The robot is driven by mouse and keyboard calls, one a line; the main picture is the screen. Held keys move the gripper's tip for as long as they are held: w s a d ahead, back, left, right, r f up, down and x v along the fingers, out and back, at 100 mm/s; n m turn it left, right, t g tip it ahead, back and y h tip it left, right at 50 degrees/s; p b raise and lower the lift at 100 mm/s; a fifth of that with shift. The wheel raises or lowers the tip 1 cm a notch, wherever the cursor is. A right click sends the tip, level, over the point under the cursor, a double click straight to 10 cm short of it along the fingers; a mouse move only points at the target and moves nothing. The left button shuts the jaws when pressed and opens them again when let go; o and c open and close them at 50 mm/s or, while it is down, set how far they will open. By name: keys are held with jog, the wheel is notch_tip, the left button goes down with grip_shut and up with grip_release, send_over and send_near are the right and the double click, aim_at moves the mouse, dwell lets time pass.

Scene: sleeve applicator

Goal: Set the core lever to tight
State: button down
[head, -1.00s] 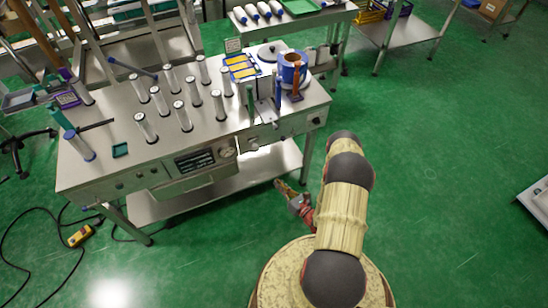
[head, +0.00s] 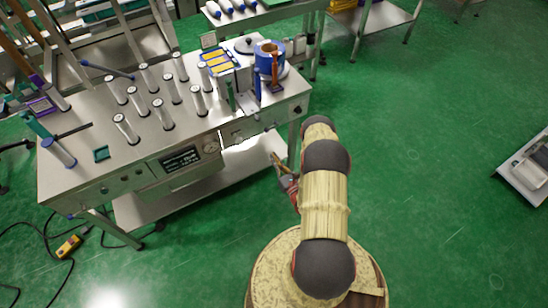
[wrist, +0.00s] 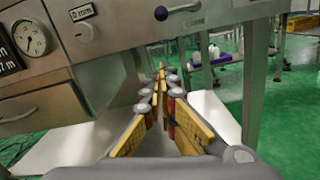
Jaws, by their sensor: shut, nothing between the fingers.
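The likely core lever (wrist: 182,8) shows at the top of the wrist view, on the steel machine's front panel. It is a short metal rod with a dark blue ball knob (wrist: 160,13) at its left end. A small label lies just below it, too blurred to read surely. In the head view I cannot pick the lever out clearly. My gripper (wrist: 160,72) has its yellow fingers together and empty, below the knob and apart from it. In the head view my gripper (head: 274,157) is low, by the machine's front right part.
The steel machine (head: 75,165) carries several upright cylinders and a blue roll (head: 268,58). Its front has a dial gauge (wrist: 30,38), a small knob (wrist: 84,31) and a drawer handle (wrist: 18,115). A lower shelf (head: 150,207) runs beneath.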

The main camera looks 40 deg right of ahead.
aim_at(271, 127)
jog(key=w+d+r+b, duration=0.1)
jog(key=w+d+r, duration=0.1)
jog(key=w+r, duration=0.2)
jog(key=x, duration=0.3)
jog(key=shift+w, duration=0.4)
